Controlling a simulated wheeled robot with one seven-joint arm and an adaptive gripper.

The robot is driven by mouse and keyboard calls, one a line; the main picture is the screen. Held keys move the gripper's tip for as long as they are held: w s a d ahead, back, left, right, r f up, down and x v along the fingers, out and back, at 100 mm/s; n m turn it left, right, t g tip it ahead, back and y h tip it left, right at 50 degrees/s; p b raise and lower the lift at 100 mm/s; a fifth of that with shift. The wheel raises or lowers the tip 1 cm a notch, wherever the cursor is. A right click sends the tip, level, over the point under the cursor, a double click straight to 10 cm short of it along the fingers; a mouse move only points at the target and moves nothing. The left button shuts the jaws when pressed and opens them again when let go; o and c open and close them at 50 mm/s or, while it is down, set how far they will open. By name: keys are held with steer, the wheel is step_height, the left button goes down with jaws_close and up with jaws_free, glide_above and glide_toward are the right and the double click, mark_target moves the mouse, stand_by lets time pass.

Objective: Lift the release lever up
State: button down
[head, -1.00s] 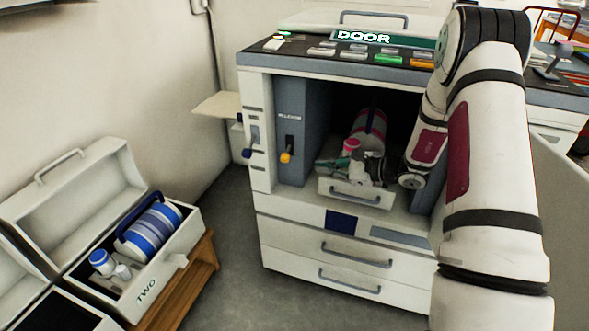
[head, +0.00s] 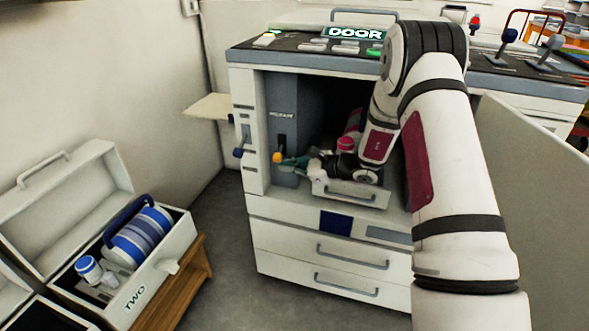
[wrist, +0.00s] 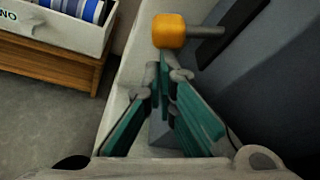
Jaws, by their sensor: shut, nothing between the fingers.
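The release lever has an orange knob (head: 278,157) on the grey panel inside the printer's open bay, at its left side, under a "RELEASE" label. In the wrist view the orange knob (wrist: 169,31) sits on a grey stem coming out of a dark slot. My gripper (head: 296,160) is inside the bay, close to the knob on its right. In the wrist view my gripper (wrist: 163,65) has its teal-padded fingers closed together and empty, with the tips just below the knob in the picture. I cannot tell whether the tips touch it.
A blue lever (head: 239,152) is on the machine's outer left side. A red-and-grey cylinder (head: 351,127) and a drawer front (head: 350,193) are inside the bay. An open case marked TWO (head: 184,248), with a blue-striped cylinder, stands at left. Floor is clear between.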

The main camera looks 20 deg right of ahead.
steer(key=shift+s+a+r+m+p, duration=0.15)
steer(key=shift+r+m+p, duration=0.2)
steer(key=shift+p, duration=0.45)
steer(key=shift+s+a+r+m+g+y+p, duration=0.25)
steer(key=shift+r+m+g+p, duration=0.25)
steer(key=shift+p, duration=0.6)
steer(key=shift+s+a+r+m+g+y+p, duration=0.15)
steer(key=shift+s+r+m+g+p, duration=0.15)
steer(key=shift+m+p, duration=0.6)
steer(key=shift+s+a+r+m+g+y+p, duration=0.25)
steer(key=shift+r+m+p, duration=0.25)
steer(key=shift+p, duration=0.75)
steer(key=shift+d+r, duration=0.1)
steer(key=shift+r, duration=0.05)
